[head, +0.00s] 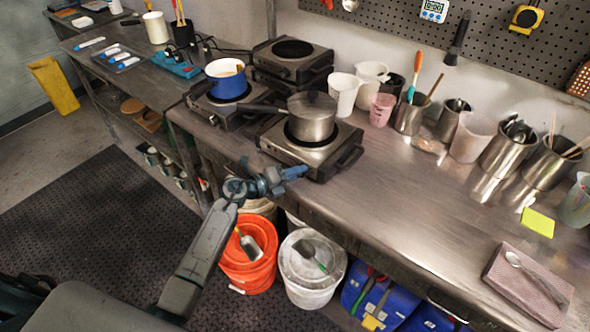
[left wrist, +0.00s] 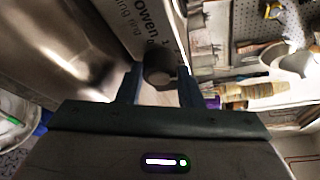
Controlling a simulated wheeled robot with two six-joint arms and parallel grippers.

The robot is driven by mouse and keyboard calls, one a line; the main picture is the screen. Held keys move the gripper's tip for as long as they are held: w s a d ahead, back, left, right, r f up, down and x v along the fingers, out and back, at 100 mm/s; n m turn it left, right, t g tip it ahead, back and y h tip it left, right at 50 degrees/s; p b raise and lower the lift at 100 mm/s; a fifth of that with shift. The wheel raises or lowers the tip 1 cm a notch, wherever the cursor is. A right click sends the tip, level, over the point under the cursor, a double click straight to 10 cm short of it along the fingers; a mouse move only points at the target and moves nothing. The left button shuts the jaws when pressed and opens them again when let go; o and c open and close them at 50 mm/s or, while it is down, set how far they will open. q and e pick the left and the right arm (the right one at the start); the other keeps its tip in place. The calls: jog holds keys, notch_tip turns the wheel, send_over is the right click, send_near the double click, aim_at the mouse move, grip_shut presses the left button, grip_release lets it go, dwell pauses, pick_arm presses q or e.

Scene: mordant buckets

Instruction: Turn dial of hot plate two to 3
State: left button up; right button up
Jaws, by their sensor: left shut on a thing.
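The front one (head: 318,162) carries a steel saucepan (head: 312,118), the left one (head: 240,118) a blue pot (head: 227,86), and the back one (head: 291,50) is bare. I cannot read which is number two. My left gripper (head: 292,173) is at the front face of the saucepan's hot plate. In the left wrist view its fingers (left wrist: 160,80) are shut around a dark round dial (left wrist: 158,66) beside a printed white panel (left wrist: 130,22). The dial's setting cannot be read. My right gripper is out of view.
Below the bench edge stand an orange bucket (head: 247,265), a white bucket (head: 312,270) and blue bins (head: 385,303). Beakers and steel utensil pots (head: 503,150) line the wall. The middle of the bench is clear. A pink cloth (head: 520,288) lies at right.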

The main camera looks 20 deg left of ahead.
pick_arm(q)
jog(key=shift+m, duration=0.3)
jog(key=shift+f, duration=0.1)
jog(key=o, duration=1)
jog(key=shift+r+b+v, duration=0.1)
jog(key=shift+b+v, duration=0.55)
jog(key=shift+v, duration=2.05)
jog(key=shift+r+b+v, duration=0.15)
jog(key=shift+b+v, duration=0.5)
jog(key=shift+v, duration=2.05)
jog(key=shift+s+d, duration=0.1)
jog(key=shift+d, duration=0.05)
